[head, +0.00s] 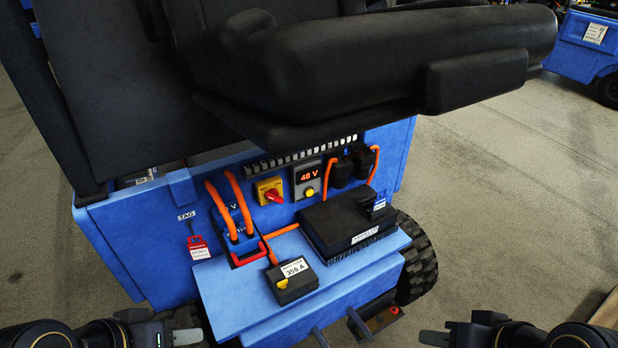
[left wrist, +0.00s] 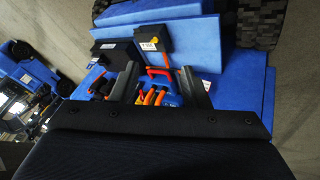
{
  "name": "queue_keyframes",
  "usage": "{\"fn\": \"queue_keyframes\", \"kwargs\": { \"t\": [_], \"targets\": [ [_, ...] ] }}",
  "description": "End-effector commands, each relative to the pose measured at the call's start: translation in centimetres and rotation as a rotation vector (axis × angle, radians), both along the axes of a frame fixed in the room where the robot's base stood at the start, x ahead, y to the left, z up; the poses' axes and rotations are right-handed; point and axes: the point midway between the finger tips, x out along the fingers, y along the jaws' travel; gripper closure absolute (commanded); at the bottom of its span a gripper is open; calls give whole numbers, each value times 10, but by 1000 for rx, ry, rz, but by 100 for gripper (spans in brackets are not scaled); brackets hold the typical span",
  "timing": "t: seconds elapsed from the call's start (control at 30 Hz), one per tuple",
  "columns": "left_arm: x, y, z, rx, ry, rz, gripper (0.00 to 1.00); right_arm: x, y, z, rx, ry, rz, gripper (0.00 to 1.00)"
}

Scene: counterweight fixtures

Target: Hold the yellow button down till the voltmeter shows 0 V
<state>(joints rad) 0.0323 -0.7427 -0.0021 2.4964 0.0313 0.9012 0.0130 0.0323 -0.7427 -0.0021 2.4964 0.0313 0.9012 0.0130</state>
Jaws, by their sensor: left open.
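The voltmeter (head: 307,176) is a panel on the blue vehicle's face, and its lit red display reads 48 V. The round yellow button (head: 310,192) sits just below that display, with nothing touching it. My left gripper (head: 187,337) is at the bottom left of the head view, low and well away from the button. In the left wrist view my left gripper (left wrist: 160,68) shows two spread fingers with nothing held between them. My right gripper (head: 436,338) is at the bottom right, also far from the button; its jaw opening is not clear. I cannot make out the button in the left wrist view.
A red rotary switch on a yellow plate (head: 270,190) is left of the voltmeter. Orange cables (head: 237,205), a black box (head: 348,226) and a 355 A block (head: 292,280) lie around and below. A black seat (head: 380,65) overhangs the panel. A red tag (head: 198,246) hangs left.

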Motion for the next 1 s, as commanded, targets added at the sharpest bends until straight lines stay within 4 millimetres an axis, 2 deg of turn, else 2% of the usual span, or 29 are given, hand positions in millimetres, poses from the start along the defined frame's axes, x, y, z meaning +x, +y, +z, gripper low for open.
{"fn": "queue_keyframes", "kwargs": {
  "t": [0.03, 0.3, 1.0],
  "targets": [
    [0, 0, 0, 0, 0, 0, 65, 0, 0, 0, 0, 0, 0, 64],
    [0, 0, 0, 0, 0, 0, 100, 0, 0, 0, 0, 0, 0, 64],
    [0, 0, 0, 0, 0, 0, 100, 0, 0, 0, 0, 0, 0, 64]
  ]
}}
